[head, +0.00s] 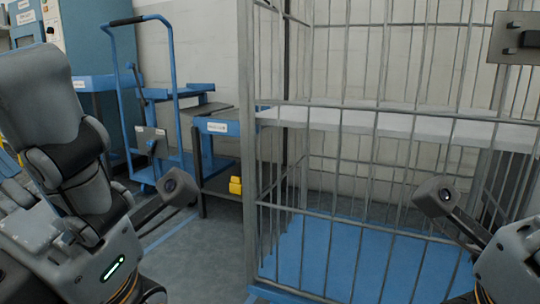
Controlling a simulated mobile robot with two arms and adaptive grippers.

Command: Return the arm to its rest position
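My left arm (60,140) stands folded along the left edge of the head view, with its grey links upright and a green status light low on it. A small camera on a stalk (180,187) sticks out beside it. My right arm (515,262) shows only in part at the lower right corner, with a similar camera stalk (435,197) in front of the cage. Neither gripper's fingers can be seen, so what they hold is hidden. No wadding roll is in view.
A tall grey wire cage (250,190) with a blue floor (350,255) and a pale shelf (400,125) fills the centre and right. A blue trolley (170,80), a workbench (218,126) and a yellow object (235,186) stand behind, left of it. Grey floor is clear between.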

